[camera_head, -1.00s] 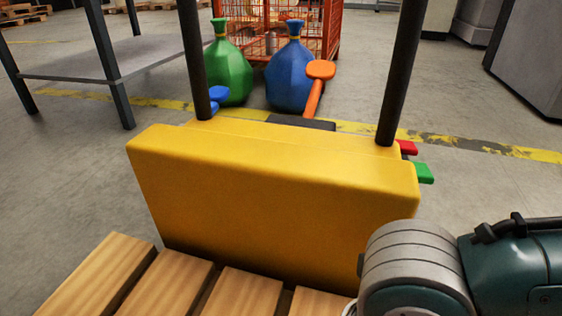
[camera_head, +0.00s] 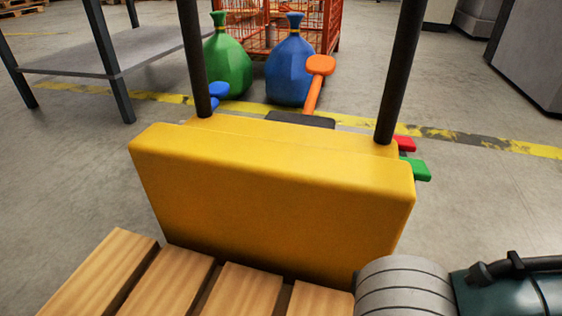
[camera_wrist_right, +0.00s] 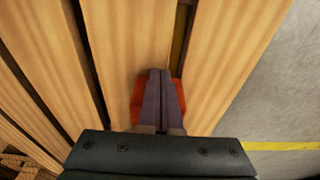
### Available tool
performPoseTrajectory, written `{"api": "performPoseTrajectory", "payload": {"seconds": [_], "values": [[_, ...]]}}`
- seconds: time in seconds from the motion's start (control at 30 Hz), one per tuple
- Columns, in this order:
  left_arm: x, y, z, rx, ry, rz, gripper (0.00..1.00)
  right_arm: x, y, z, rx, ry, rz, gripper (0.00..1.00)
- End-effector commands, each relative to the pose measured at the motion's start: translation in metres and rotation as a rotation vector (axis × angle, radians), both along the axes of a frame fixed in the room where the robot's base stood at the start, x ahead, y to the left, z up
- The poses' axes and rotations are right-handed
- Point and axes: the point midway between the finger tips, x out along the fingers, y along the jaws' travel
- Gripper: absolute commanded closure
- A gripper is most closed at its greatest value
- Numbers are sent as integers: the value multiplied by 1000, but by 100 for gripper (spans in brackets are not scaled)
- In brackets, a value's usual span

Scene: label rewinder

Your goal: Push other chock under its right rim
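A red-orange block (camera_wrist_right: 138,105), perhaps the chock, shows on both sides of my right gripper's fingers in the right wrist view. It lies at the wooden slats (camera_wrist_right: 125,50); its lower part is hidden. My right gripper (camera_wrist_right: 160,72) has its two dark fingers together, pointing along the slats, over or in front of the block. I cannot tell whether they touch it. In the head view only my right arm shows at the lower right; its gripper is out of frame. No rim is clearly visible. My left gripper is not in view.
A yellow machine body (camera_head: 270,200) with two dark posts stands just beyond the wooden slats (camera_head: 105,270). Behind it are a green sack (camera_head: 228,65), a blue sack (camera_head: 290,70) and an orange wire cage (camera_head: 325,30). A grey table (camera_head: 110,65) stands left.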

Motion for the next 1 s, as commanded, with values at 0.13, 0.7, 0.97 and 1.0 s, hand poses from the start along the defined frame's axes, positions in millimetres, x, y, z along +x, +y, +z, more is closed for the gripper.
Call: {"api": "performPoseTrajectory", "payload": {"seconds": [0.13,0.7,0.97,1.0], "values": [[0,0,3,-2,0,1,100,-6,2,0,0,4,1,100],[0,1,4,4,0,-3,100,28,-8,16,-1,-1,-1,100],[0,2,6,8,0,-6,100,35,-10,22,0,1,0,100],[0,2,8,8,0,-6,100,34,-10,24,0,1,0,100]]}}
